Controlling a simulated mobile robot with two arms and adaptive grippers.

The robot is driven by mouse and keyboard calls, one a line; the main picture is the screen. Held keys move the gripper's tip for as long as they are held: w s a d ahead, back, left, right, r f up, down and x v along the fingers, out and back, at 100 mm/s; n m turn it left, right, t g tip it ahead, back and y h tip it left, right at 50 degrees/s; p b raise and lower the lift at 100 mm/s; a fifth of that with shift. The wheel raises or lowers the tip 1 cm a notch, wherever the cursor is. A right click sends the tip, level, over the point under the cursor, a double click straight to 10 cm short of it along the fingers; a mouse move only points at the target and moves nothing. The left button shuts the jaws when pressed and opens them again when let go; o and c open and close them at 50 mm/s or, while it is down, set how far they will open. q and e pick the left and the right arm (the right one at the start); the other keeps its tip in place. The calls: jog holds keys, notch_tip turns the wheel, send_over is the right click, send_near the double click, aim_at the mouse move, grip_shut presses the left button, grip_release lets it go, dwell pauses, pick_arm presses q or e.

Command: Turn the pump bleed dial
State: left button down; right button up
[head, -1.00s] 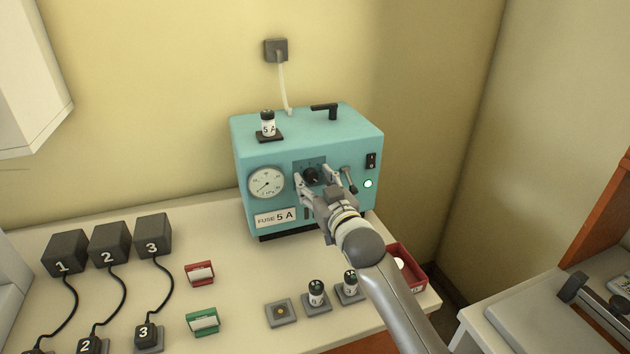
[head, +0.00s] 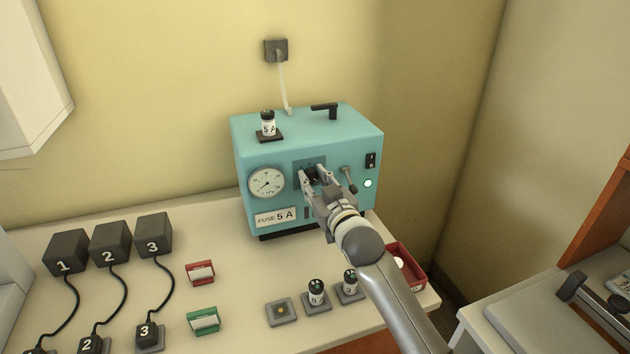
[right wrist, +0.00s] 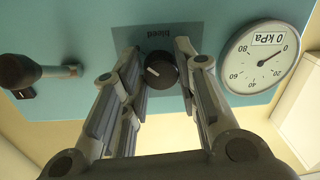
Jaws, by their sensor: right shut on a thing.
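The pump is a teal box (head: 345,134) on the bench at the back. Its round black bleed dial (right wrist: 161,70) sits on a darker panel marked "Bleed" and has a white pointer line; the label appears upside down in the right wrist view. My right gripper (head: 314,175) is at the pump's front with its fingers closed on opposite sides of the dial. In the head view the fingers partly hide the dial. The pressure gauge (head: 266,183), beside the dial, reads about 0 kPa in the right wrist view (right wrist: 265,58). My left gripper is not in view.
A lever (head: 348,180), a switch (head: 371,160) and a lit lamp (head: 368,183) are right of the dial. A fuse (head: 268,124) stands on top of the pump. Fuse holders (head: 317,300), a red tray (head: 416,268) and numbered black blocks (head: 110,243) occupy the bench.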

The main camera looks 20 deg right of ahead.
jog(key=n+p, duration=0.2)
jog(key=n, duration=0.1)
jog(key=shift+r+n+p, duration=0.2)
jog(key=shift+n+p, duration=0.1)
jog(key=shift+p, duration=0.05)
jog(key=n+p, duration=0.2)
jog(key=n, duration=0.2)
jog(key=shift+p, duration=0.35)
jog(key=n+p, duration=0.1)
jog(key=n, duration=0.1)
jog(key=n+p, duration=0.1)
jog(key=n, duration=0.1)
jog(key=shift+r+n+g+h, duration=0.1)
jog(key=shift+n+g+h, duration=0.2)
jog(key=shift+n, duration=0.1)
jog(key=shift+n+p, duration=0.9)
jog(key=shift+n, duration=1.2)
jog(key=o, duration=1)
jog(key=shift+s, duration=0.1)
